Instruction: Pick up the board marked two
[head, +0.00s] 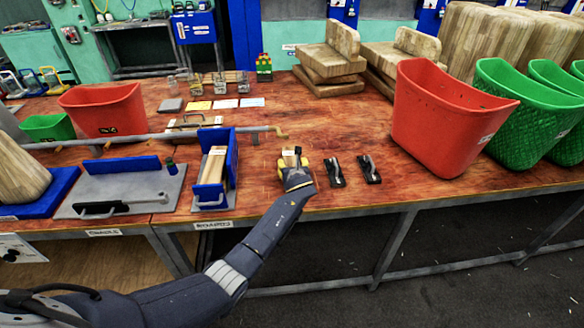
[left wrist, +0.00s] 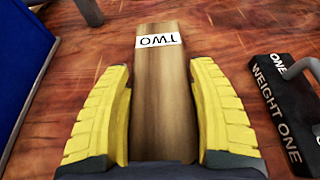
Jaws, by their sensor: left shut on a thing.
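The board marked two (left wrist: 160,90) is a narrow wooden piece with a white label reading TWO, upside down in the left wrist view. It lies between the yellow finger pads of my left gripper (left wrist: 158,75), which is shut on it. In the head view my left gripper (head: 294,168) is over the front of the wooden table, and a small end of the board (head: 290,156) shows beyond it. The wrist hides the rest. I cannot tell whether the board touches the table. My right gripper is not in view.
A black weight marked one (left wrist: 282,115) lies right of the board; two black weights (head: 337,171) show in the head view. A blue holder (head: 209,196) with wood inside stands left. A large red bin (head: 440,120) stands right. Table (head: 300,100) behind the gripper is fairly clear.

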